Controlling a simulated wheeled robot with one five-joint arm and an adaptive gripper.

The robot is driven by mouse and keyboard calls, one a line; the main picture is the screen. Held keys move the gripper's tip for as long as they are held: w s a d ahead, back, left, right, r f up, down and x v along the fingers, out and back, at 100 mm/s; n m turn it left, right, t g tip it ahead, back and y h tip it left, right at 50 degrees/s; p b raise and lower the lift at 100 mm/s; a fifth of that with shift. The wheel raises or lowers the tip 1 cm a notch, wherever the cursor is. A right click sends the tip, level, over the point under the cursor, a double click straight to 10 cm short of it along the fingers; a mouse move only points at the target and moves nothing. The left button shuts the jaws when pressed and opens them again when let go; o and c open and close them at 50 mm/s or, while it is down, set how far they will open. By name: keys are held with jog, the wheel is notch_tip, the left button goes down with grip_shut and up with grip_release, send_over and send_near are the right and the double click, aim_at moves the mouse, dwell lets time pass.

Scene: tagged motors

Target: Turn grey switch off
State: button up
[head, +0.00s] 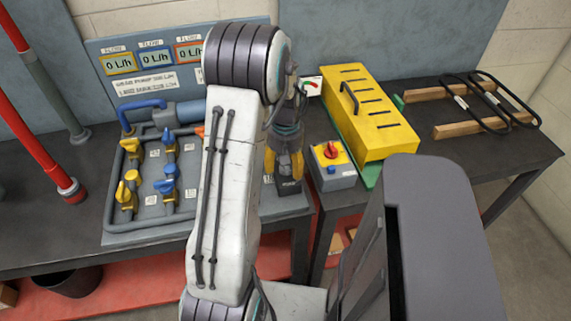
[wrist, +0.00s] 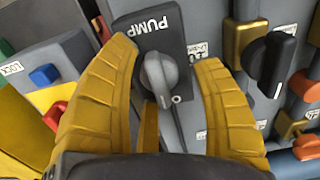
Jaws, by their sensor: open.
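The grey switch (wrist: 160,76) is a rotary knob on a dark plate marked PUMP, in the middle of the wrist view. My gripper (wrist: 164,62) has two yellow fingers spread to either side of the knob. The fingers are open, and a gap shows between each finger and the knob. In the head view my gripper (head: 285,165) points down over the dark PUMP plate (head: 289,187) at the bench's right end. There the arm and fingers hide the knob. A small mark shows beside the knob's lower end in the wrist view.
A grey box with a red knob (head: 331,151) stands just right of my gripper, near a yellow case (head: 368,110). A pipe panel (head: 150,185) with blue and yellow valves lies left of my arm. Wooden bars (head: 455,93) and black loops lie at the far right.

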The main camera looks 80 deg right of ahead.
notch_tip(320, 180, up, 12)
dwell(0.7)
dwell(0.9)
